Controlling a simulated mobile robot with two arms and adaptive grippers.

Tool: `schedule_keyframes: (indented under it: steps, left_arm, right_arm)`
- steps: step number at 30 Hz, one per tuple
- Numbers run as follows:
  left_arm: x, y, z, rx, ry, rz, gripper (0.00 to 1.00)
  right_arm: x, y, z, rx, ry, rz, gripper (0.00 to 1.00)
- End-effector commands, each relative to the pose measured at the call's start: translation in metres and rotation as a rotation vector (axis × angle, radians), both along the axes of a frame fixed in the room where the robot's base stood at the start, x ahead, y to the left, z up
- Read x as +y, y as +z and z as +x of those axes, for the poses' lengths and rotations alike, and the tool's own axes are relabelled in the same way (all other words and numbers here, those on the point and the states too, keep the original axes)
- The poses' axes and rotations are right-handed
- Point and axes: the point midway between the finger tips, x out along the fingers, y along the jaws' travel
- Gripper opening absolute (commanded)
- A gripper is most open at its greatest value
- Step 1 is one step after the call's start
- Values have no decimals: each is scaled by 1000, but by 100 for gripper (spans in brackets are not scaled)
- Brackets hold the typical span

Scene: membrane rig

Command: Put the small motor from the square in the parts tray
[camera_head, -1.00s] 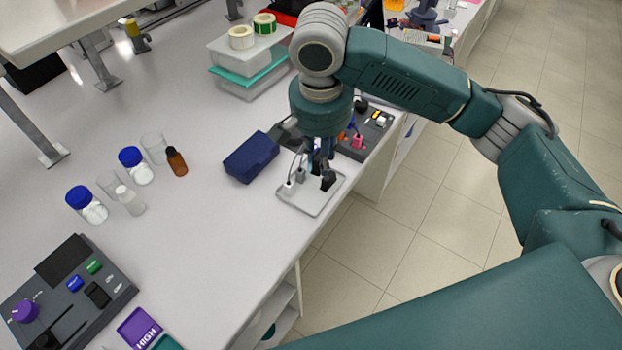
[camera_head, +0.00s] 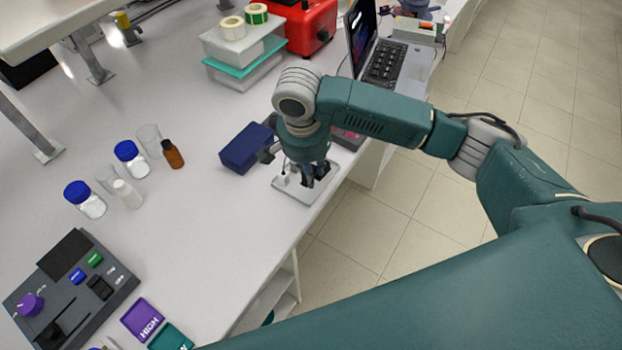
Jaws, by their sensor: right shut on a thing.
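My right gripper (camera_head: 312,177) points down over the pale, shallow parts tray (camera_head: 301,200) near the bench's right edge. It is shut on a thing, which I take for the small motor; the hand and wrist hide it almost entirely. I cannot tell whether it touches the tray floor. A small whitish part with a thin lead (camera_head: 289,178) is on the tray, left of the fingers. The square is not distinguishable. My left gripper is not in view.
A dark blue box (camera_head: 245,150) stands close to the tray's left. A dark device (camera_head: 347,138) is partly hidden behind my wrist. Bottles, including a brown one (camera_head: 172,154), stand farther left. A laptop (camera_head: 384,62) is behind. The bench's front middle is clear.

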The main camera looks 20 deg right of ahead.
Motion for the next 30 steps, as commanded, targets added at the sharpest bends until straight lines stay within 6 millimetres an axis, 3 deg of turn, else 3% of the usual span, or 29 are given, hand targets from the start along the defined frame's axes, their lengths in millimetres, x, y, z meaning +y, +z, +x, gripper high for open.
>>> schedule_keyframes:
  steps: [9, 21, 22, 23, 30]
  left_arm:
    - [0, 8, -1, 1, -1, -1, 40]
    - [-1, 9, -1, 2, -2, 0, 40]
    - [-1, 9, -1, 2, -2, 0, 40]
    - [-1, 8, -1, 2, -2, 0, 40]
    - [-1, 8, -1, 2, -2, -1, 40]
  right_arm:
    - [-1, -40, -1, 2, 0, -1, 0]
    - [0, -46, 0, 1, 0, -1, 0]
    - [0, -47, 0, 0, 0, 0, 25]
    - [0, -47, 0, -1, 0, -1, 31]
    - [0, -46, 0, -1, 0, -1, 31]
